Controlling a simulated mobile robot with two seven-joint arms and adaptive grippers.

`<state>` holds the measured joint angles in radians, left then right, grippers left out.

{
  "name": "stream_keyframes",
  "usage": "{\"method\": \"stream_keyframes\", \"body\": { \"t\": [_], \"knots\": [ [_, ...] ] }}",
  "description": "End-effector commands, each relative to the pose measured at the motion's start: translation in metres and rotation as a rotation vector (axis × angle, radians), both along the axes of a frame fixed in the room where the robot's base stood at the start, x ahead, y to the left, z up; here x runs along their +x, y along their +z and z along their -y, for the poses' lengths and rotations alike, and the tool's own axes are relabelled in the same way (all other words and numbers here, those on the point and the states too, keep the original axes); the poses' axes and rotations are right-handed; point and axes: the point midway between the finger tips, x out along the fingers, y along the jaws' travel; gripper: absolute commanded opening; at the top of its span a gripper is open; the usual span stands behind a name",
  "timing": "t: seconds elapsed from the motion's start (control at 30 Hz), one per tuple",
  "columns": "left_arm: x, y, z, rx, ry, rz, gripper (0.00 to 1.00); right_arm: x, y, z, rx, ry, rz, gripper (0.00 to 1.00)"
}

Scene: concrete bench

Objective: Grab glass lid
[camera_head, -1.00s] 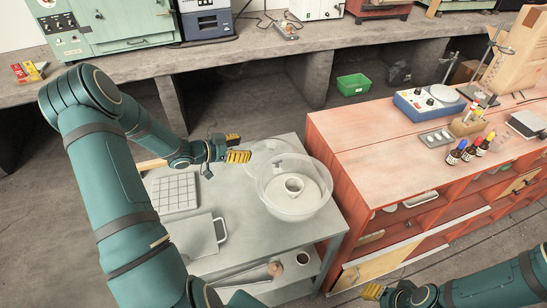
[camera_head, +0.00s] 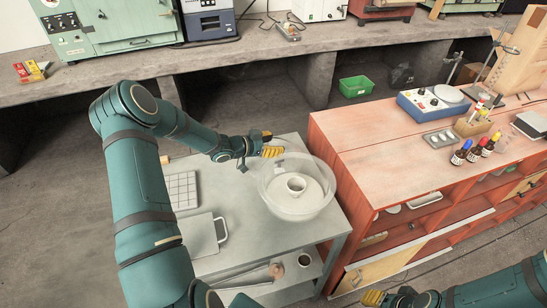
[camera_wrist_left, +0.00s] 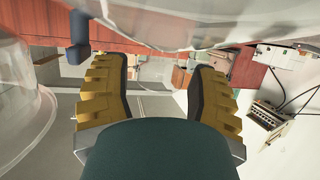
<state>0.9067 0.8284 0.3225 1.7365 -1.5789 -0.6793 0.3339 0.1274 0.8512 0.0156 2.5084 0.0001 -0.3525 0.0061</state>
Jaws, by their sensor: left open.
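The clear glass lid (camera_wrist_left: 190,25) shows as a transparent curved edge across the top of the left wrist view, just beyond my fingertips. In the head view it is faint, behind the large glass bowl and partly hidden by my gripper. The clear glass bowl (camera_head: 323,207) stands on the grey cart with a small white cup (camera_head: 296,185) inside. My left gripper (camera_head: 270,144) is open at the cart's back edge, by the lid, and its yellow fingers (camera_wrist_left: 157,88) have nothing between them. My right gripper (camera_head: 373,297) is partly in view at the bottom; its jaws are unclear.
The grey cart (camera_head: 245,215) also bears a white grid plate (camera_head: 182,190) and a flat grey board with a handle (camera_head: 198,236). A red cabinet (camera_head: 370,150) stands close on the right, with dropper bottles (camera_head: 474,150) on top. The bowl stands close beside my left gripper.

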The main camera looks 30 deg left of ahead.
Motion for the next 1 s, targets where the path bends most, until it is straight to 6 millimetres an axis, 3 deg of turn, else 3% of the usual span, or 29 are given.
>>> {"method": "stream_keyframes", "body": {
  "t": [0.2,0.37,0.83,1.0],
  "knots": [
    [0.001,0.000,0.000,0.000,0.001,0.000,0.57,0.000,0.000,0.000,0.000,0.000,-0.001,0.43],
    [0.000,0.000,0.000,0.000,0.001,0.000,0.01,0.000,0.000,0.000,0.000,0.000,-0.001,0.43],
    [0.001,0.003,0.000,0.000,0.000,0.002,0.00,0.000,0.001,0.000,0.000,0.000,0.000,0.43],
    [0.001,0.014,0.001,0.001,-0.002,0.004,0.00,0.001,0.004,0.000,0.000,-0.002,0.002,0.43]
  ]
}}
